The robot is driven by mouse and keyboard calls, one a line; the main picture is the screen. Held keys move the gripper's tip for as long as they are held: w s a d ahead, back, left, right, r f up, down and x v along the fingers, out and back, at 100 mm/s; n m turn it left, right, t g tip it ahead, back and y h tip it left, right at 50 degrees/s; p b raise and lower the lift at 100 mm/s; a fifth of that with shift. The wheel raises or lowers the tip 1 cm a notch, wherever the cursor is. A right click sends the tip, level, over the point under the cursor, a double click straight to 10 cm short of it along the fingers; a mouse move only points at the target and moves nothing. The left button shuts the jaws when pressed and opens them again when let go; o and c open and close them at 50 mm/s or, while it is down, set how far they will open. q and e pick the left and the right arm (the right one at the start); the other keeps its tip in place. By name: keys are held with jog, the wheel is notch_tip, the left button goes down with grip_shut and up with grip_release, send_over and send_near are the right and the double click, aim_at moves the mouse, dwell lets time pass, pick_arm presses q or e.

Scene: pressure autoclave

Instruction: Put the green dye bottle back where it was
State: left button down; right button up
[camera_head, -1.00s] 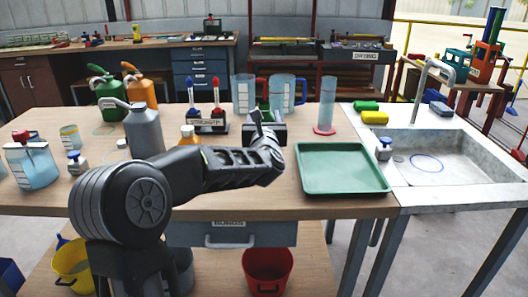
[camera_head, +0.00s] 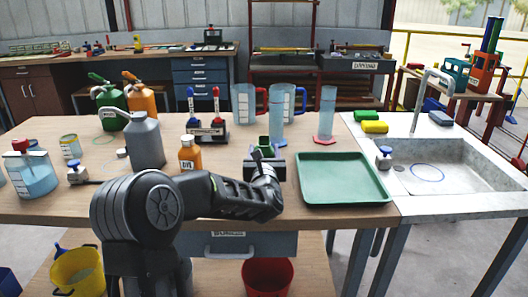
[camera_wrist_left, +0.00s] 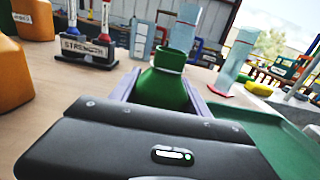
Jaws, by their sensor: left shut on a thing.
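The green dye bottle (camera_head: 263,143) is held upright at my left gripper (camera_head: 264,160), over the table just left of the green tray. In the left wrist view the bottle (camera_wrist_left: 160,88) stands between the two pale fingers (camera_wrist_left: 163,92), which are shut on its body. Its neck and shoulder show; its lower part is hidden by the gripper. I cannot tell whether its base touches the table. An orange dye bottle (camera_head: 190,155) stands left of the gripper. My right gripper is not in view.
The green tray (camera_head: 343,196) is empty. A strength stand (camera_head: 207,132), two measuring cylinders (camera_head: 327,112) and blue jugs (camera_head: 244,103) stand behind the gripper. A grey bottle (camera_head: 145,140) stands to the left. A faint ring (camera_head: 103,140) marks the table near the green can (camera_head: 112,108).

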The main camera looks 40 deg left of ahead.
pick_arm(q)
jog(key=shift+f, duration=0.1)
jog(key=c, duration=0.5)
grip_release()
jog(key=shift+s+d, duration=0.1)
jog(key=b+v, duration=0.1)
jog(key=v, duration=1)
jog(key=shift+s+d+r, duration=0.2)
jog(key=shift+s+r, duration=0.05)
jog(key=shift+s, duration=0.05)
